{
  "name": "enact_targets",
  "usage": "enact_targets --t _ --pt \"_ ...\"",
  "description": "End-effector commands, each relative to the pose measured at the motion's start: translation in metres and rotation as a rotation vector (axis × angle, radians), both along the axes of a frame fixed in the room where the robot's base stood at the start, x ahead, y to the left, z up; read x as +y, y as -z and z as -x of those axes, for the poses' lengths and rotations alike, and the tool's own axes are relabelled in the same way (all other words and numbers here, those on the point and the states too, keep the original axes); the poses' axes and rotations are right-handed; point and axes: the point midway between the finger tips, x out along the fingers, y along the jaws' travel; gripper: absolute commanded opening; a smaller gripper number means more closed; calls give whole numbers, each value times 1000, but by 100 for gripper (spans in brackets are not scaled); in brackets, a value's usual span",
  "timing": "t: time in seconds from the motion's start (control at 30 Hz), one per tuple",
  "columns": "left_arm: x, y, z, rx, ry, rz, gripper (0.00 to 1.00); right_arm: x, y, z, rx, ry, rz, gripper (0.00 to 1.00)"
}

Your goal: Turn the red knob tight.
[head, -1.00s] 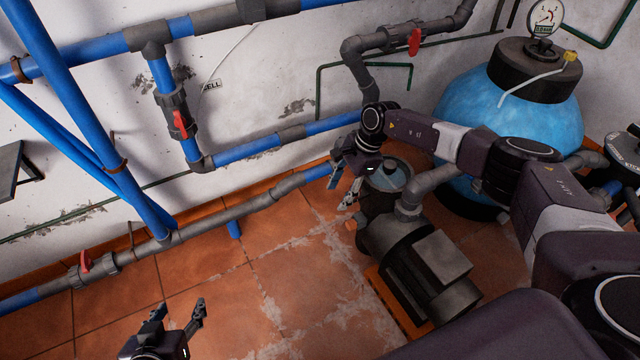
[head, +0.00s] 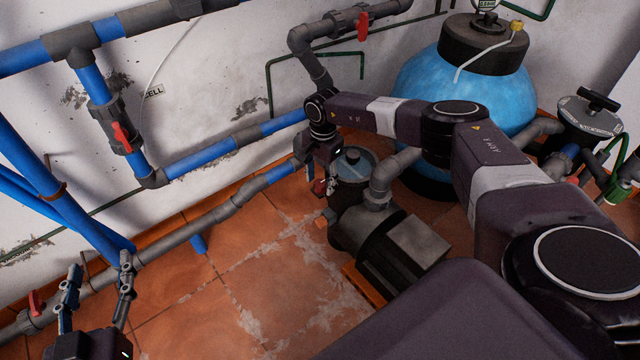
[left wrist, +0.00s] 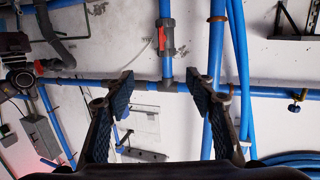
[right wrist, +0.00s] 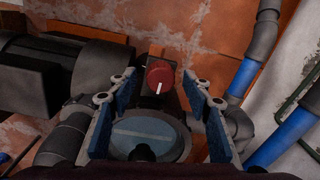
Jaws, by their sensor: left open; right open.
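The red knob (right wrist: 160,73) is round with a white mark, on the pump's front beside its clear-lidded strainer. In the head view the red knob (head: 319,187) is small and partly hidden by my right gripper (head: 324,180). In the right wrist view my right gripper (right wrist: 160,88) is open, with the knob showing between and just beyond its fingertips; I cannot tell whether they touch it. My left gripper (head: 98,275) is open and empty at the lower left of the head view, away from the knob. The left wrist view shows my open left gripper (left wrist: 160,88) facing the piped wall.
The dark pump (head: 400,245) stands on the tiled floor (head: 200,315). A blue tank (head: 480,85) is behind it. Blue and grey pipes with red-handled valves (head: 122,137) run along the wall. Open floor lies left of the pump.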

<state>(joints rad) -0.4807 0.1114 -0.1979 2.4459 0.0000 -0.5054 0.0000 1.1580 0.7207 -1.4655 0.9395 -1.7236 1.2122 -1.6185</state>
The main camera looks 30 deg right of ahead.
Motion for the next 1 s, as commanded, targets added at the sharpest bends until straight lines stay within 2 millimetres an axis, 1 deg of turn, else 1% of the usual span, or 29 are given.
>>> enact_targets --t 0.03,0.2,0.47,0.83,0.87,1.0 --pt "-1 -4 -1 -22 2 6 50 1 4 0 1 0 -1 45" --pt "-3 -14 -2 -64 4 16 50 1 9 0 0 0 -1 45" --pt "-3 -16 -3 -70 4 18 50 1 9 0 0 0 -1 45" --pt "-3 -16 -3 -68 5 17 50 1 9 0 -1 0 -1 6" --pt "-3 -16 -2 -68 5 17 50 1 9 0 -1 0 -1 4" --pt "-3 -15 -2 -66 5 18 50 1 8 0 -1 5 -1 4"
